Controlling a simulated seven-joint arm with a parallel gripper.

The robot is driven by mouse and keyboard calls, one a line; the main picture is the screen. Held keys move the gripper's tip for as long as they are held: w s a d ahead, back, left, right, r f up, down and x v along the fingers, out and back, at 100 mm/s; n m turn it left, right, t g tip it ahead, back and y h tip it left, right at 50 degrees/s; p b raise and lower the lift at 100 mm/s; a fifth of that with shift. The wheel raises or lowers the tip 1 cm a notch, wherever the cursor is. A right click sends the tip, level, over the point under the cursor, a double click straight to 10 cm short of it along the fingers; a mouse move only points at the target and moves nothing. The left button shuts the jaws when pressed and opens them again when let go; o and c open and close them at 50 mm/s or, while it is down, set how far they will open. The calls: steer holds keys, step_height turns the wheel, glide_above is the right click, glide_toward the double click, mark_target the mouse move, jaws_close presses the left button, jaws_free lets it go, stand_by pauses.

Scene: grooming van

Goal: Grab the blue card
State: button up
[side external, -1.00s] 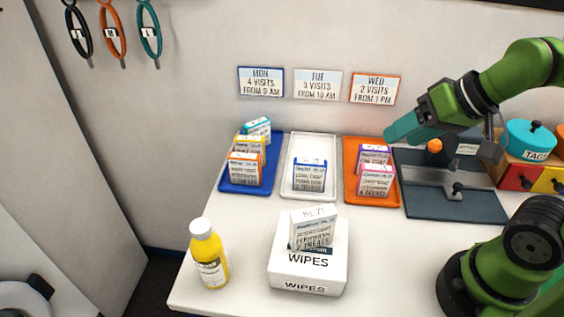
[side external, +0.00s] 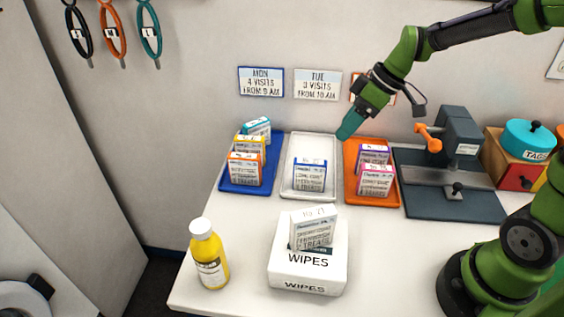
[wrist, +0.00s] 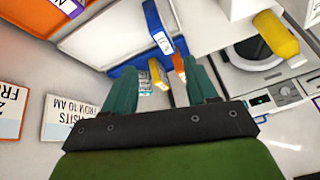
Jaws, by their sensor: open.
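The blue card (side external: 309,176), white with a blue border and printed text, stands upright in the white tray (side external: 294,143). In the wrist view the blue card (wrist: 153,22) shows edge-on near the top, beyond my fingertips. My gripper (side external: 348,126) has teal fingers and hangs tilted in the air near the wall, above and behind the trays, between the white and orange ones in the side view. The fingers are spread in the wrist view (wrist: 162,82). Nothing is held, and the gripper is apart from the blue card.
A blue tray (side external: 226,182) with teal, yellow and orange cards is left of the white tray. An orange tray (side external: 351,183) with purple and pink cards is right. A wipes box (side external: 308,262) holding a card and a yellow bottle (side external: 208,254) stand in front. A dark press (side external: 460,140) stands right.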

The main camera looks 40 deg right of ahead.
mark_target(312, 162)
steer(key=w+a+f+n, duration=0.1)
steer(key=f, duration=0.2)
steer(key=w+a+f+n, duration=0.1)
steer(key=w+a+f, duration=0.1)
steer(key=f, duration=0.1)
steer(key=w+a+f+n, duration=0.1)
steer(key=f, duration=0.2)
steer(key=shift+w+a, duration=0.2)
steer(key=shift+w, duration=0.15)
steer(key=shift+s+x, duration=0.15)
steer(key=shift+x, duration=1.25)
steer(key=shift+s+x, duration=0.15)
steer(key=shift+x, duration=1.3)
steer(key=shift+f, duration=0.1)
steer(key=c, duration=1.1)
steer(key=shift+o, duration=0.2)
